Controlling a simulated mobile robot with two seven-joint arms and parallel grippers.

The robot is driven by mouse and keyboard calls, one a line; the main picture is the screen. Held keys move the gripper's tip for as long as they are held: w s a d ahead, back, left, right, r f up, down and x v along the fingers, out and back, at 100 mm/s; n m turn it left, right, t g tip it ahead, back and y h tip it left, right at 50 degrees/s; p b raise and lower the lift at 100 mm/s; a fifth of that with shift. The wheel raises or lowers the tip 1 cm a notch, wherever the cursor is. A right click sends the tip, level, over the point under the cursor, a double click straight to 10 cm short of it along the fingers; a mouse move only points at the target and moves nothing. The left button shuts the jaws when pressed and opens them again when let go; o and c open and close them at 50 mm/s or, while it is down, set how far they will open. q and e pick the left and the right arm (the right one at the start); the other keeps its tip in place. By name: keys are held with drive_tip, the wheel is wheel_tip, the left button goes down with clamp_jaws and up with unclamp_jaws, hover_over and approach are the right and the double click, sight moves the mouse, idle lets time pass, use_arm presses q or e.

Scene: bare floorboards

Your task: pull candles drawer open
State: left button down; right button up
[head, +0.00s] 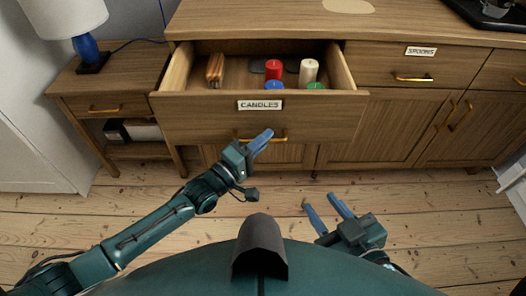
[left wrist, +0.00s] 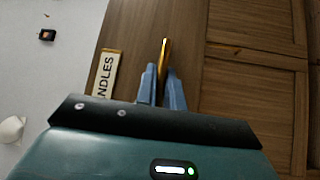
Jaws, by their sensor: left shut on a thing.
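The candles drawer (head: 200,118) stands pulled out from the wooden sideboard, its label (head: 260,105) reading CANDLES. Inside show a red candle (head: 273,69), a white candle (head: 308,72), the tops of a blue and a green candle, and a brown bundle (head: 215,70). My left gripper (head: 262,142) is at the brass handle (head: 280,138) on the drawer front. In the left wrist view its blue fingers are shut on the handle (left wrist: 165,52), beside the label (left wrist: 105,75). My right gripper (head: 324,207) is open and empty over the floor.
A spoons drawer (head: 375,65) is closed to the right, above cupboard doors (head: 425,125). A side table (head: 110,75) with a lamp (head: 85,45) stands at the left. A dark tray (head: 490,14) lies on the sideboard top at the right. Bare floorboards (head: 420,205) lie in front.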

use_arm(q)
drive_tip(key=c, duration=1.5)
unclamp_jaws()
drive_tip(key=p+v, duration=0.2)
drive_tip(key=v, duration=1.1)
drive_tip(key=shift+s+a, duration=0.1)
use_arm(e)
drive_tip(key=shift+s+d+r+m+g, duration=0.15)
drive_tip(key=shift+s+r+m+g, duration=0.1)
drive_tip(key=shift+s+m+g, duration=0.3)
drive_tip(key=shift+w+n, duration=0.15)
drive_tip(key=shift+n, duration=0.1)
